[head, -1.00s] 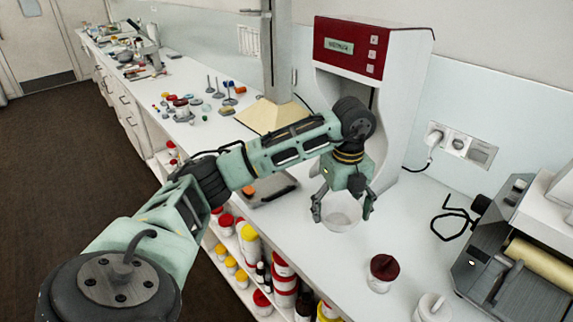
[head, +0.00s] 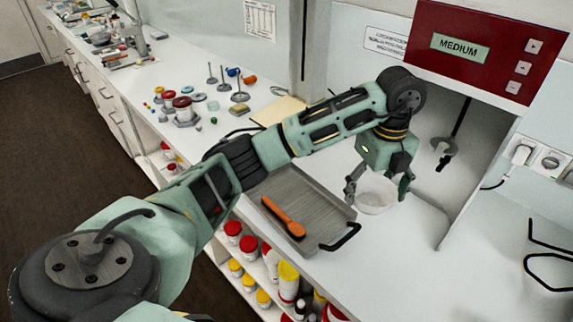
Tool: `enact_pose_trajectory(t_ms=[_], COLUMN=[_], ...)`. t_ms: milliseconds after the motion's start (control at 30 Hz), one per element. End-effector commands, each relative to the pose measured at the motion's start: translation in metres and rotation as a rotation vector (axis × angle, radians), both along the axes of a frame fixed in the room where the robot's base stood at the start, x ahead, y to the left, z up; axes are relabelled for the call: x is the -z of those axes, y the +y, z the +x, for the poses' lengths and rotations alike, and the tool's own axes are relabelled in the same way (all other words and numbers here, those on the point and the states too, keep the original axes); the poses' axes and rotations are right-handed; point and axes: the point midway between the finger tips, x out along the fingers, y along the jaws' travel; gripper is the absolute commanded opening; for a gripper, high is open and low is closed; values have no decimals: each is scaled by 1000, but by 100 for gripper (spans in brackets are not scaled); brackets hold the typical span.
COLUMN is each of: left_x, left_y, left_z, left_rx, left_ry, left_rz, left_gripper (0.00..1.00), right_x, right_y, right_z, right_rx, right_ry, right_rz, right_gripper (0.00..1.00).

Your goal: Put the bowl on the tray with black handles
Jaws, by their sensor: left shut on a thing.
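My left gripper (head: 379,190) is shut on a small translucent white bowl (head: 376,196). It holds the bowl upright between its fingers, at the right end of the tray in the picture. Whether the bowl is above the tray's edge or beside it over the counter, I cannot tell for certain. The grey metal tray (head: 283,187) lies on the white counter, with a black handle (head: 342,238) at its near right corner. My left arm hides part of the tray's far side. My right gripper is not in view.
A white machine with a red panel (head: 487,50) stands behind and right of the gripper, with a stirrer hanging in its opening. Jars and stands (head: 184,110) sit further back left. Paint pots (head: 289,280) fill the shelf below.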

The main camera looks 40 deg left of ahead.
Motion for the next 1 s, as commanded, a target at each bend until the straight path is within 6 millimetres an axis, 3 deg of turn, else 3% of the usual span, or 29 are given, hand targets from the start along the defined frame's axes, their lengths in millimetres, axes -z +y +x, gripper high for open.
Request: enact_pose_trajectory(t_ms=[133,400,533,767,1000], left_x=[11,45,59,74,105], left_y=[17,78,98,109,108], left_z=[-6,-25,-31,-35,-34], left_rx=[-3,-6,-3,0,0], left_ry=[4,6,3,2,1], left_rz=[0,4,2,0,0], left_gripper=[51,51,51,51,51], right_x=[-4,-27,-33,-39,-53], right_y=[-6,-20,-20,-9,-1], right_z=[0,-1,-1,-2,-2], right_rx=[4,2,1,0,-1], right_ry=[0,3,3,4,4], right_rz=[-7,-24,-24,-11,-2], right_gripper=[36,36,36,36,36])
